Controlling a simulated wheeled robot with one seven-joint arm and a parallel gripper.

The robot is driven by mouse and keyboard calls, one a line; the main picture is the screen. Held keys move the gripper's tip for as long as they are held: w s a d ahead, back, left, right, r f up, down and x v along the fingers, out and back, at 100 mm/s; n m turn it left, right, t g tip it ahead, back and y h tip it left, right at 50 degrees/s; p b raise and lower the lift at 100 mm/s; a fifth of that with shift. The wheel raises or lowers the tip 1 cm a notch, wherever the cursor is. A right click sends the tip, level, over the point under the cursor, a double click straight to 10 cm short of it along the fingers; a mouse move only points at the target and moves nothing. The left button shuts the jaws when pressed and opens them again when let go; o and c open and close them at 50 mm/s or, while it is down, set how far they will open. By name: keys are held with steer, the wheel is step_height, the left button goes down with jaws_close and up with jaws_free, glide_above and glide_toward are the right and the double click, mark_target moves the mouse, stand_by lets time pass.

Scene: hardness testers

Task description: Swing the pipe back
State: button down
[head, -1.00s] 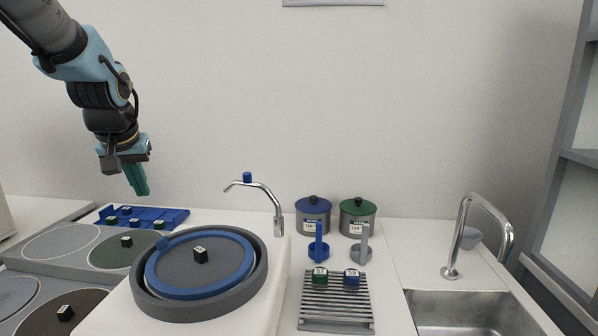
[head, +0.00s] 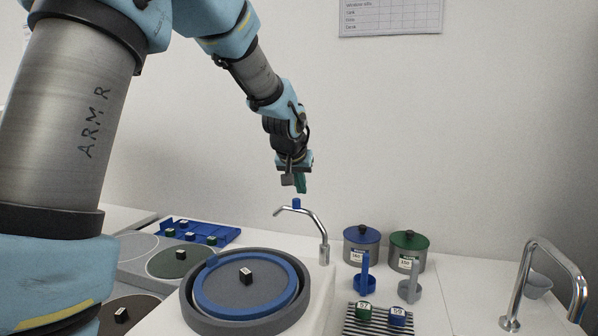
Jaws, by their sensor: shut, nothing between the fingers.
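The pipe (head: 307,219) is a thin bent metal tube with a small blue knob (head: 297,203) on top. It rises from a post at the back right of the round polishing wheel (head: 245,285) and reaches to the left, its tip behind the wheel's far rim. My gripper (head: 300,190) is shut and empty, pointing down just above the blue knob. Whether the green fingers touch the knob, I cannot tell.
A blue and a green lidded jar (head: 408,252) stand to the right, with a blue and a grey holder before them. A blue tray (head: 195,235) lies left. A tap (head: 550,270) stands far right.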

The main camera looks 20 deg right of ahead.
steer(key=shift+s+a+f+p, duration=0.2)
steer(key=shift+s+a+p, duration=0.1)
steer(key=shift+s+a, duration=0.35)
steer(key=shift+s+a+f+p, duration=0.2)
steer(key=shift+s+a, duration=0.25)
steer(key=shift+s, duration=0.3)
steer(key=shift+b, duration=0.45)
